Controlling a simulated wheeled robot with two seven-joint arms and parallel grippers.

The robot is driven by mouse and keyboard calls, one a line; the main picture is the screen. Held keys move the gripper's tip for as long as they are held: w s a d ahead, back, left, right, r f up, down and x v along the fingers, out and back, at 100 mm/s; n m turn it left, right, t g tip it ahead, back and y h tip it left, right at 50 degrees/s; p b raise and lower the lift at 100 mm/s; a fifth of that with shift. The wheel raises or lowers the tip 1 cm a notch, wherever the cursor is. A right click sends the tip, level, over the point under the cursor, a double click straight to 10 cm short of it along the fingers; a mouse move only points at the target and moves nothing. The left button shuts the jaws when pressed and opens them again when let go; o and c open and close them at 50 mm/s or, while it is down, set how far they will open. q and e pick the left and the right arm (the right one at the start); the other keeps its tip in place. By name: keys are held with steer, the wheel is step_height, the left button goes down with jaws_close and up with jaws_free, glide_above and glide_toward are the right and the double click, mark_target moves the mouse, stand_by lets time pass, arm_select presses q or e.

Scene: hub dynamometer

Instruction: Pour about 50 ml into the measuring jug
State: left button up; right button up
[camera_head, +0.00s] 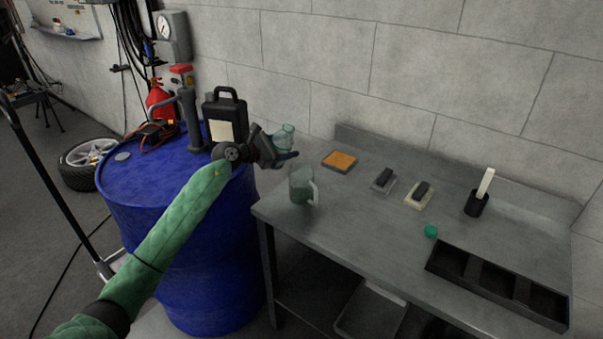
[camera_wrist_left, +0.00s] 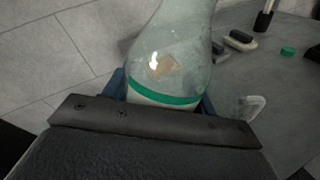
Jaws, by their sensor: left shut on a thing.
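A clear, greenish bottle (camera_head: 284,136) is held in my left gripper (camera_head: 284,158), above and behind the measuring jug. The wrist view shows the bottle (camera_wrist_left: 180,55) close up, with a green band around it, between the jaws (camera_wrist_left: 160,105). Its mouth is outside the wrist view, and I cannot tell the liquid level. The clear measuring jug (camera_head: 301,187) stands upright near the left end of the metal bench, its handle to the right. Part of the jug handle (camera_wrist_left: 254,107) shows in the wrist view. My right gripper is in neither view.
The bench (camera_head: 370,225) carries an orange sponge pad (camera_head: 340,161), two small brushes, a black holder (camera_head: 477,204), a green cap (camera_head: 431,231) and a black divided tray (camera_head: 495,285). A blue drum (camera_head: 150,205) with a black canister (camera_head: 226,117) on top stands left of the bench.

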mark_target(285, 133)
arm_select(q)
steer(key=shift+f+n+h+b, duration=0.6)
steer(key=shift+n+b, duration=0.25)
steer(key=shift+n, duration=0.15)
step_height(285, 133, up, 3)
steer(key=shift+f+n+p, duration=0.1)
steer(key=shift+n+p, duration=0.4)
steer(key=shift+p, duration=0.4)
steer(key=shift+s+r, duration=0.1)
steer(key=shift+r, duration=0.3)
steer(key=shift+r+p, duration=0.35)
steer(key=shift+p, duration=0.1)
steer(key=shift+d+r+n, duration=0.1)
steer(key=shift+r+n, duration=0.2)
steer(key=shift+r+p, duration=0.15)
steer(key=shift+p, duration=0.15)
steer(key=shift+r+t+h, duration=0.15)
steer(key=shift+t+h, duration=0.15)
steer(key=shift+r, duration=0.3)
steer(key=shift+n, duration=0.3)
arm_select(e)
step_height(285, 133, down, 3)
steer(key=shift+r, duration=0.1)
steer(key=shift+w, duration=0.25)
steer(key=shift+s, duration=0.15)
